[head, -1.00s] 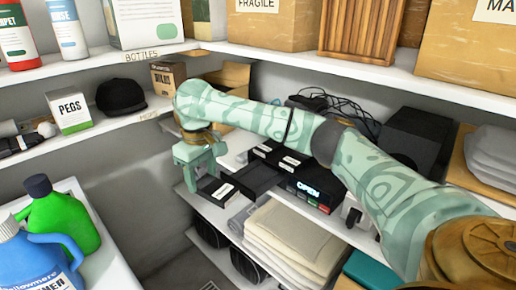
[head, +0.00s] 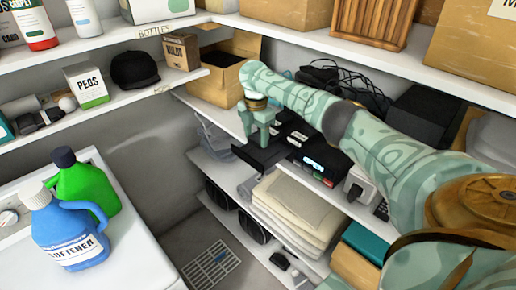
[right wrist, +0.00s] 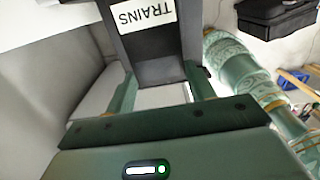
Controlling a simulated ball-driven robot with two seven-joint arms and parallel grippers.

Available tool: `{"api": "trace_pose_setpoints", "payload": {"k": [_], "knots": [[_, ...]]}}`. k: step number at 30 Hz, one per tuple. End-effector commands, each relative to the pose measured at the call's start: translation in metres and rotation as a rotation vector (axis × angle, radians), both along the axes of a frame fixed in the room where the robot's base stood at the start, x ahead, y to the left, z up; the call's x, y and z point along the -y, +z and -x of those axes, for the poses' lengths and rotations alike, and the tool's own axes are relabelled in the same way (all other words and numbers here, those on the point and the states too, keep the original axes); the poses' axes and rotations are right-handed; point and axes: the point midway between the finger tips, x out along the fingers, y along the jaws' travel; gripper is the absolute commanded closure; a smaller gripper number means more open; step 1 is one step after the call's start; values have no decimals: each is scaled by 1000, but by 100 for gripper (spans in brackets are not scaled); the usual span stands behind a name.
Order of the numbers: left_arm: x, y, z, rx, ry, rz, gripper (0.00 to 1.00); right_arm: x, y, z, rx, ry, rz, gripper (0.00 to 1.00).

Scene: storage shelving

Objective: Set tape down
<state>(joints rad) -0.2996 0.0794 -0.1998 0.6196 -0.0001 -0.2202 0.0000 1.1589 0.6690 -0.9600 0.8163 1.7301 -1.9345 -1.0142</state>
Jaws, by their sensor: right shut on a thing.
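My right gripper (head: 258,142) is at the left end of the middle shelf in the head view, pointing down. In the right wrist view its two fingers (right wrist: 163,88) are closed on the sides of a black tape (right wrist: 160,62) with a white label reading TRAINS. In the head view a dark flat shape (head: 261,157) shows just under the fingers, beside other black tapes; I cannot tell whether the held tape touches the shelf. My left gripper is not in view.
A black player with a lit display (head: 314,165) stands right of the gripper. An open cardboard box (head: 216,80) and tangled black cables (head: 335,78) are behind. Folded towels (head: 297,209) lie on the shelf below. Detergent jugs (head: 72,232) stand at left.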

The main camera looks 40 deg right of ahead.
Motion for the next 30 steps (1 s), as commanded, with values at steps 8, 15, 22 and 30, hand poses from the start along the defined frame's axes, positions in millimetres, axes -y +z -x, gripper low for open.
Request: {"api": "trace_pose_setpoints", "payload": {"k": [8, 15, 22, 30], "knots": [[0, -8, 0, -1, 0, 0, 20, 0, -40, 0, -1, -1, 1, 71], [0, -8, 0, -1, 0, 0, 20, 0, -44, 0, 2, 0, 1, 71], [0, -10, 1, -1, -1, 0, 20, 0, -48, 0, 1, -1, 0, 43], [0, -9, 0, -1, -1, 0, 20, 0, -47, 0, 1, -1, 0, 24]]}}
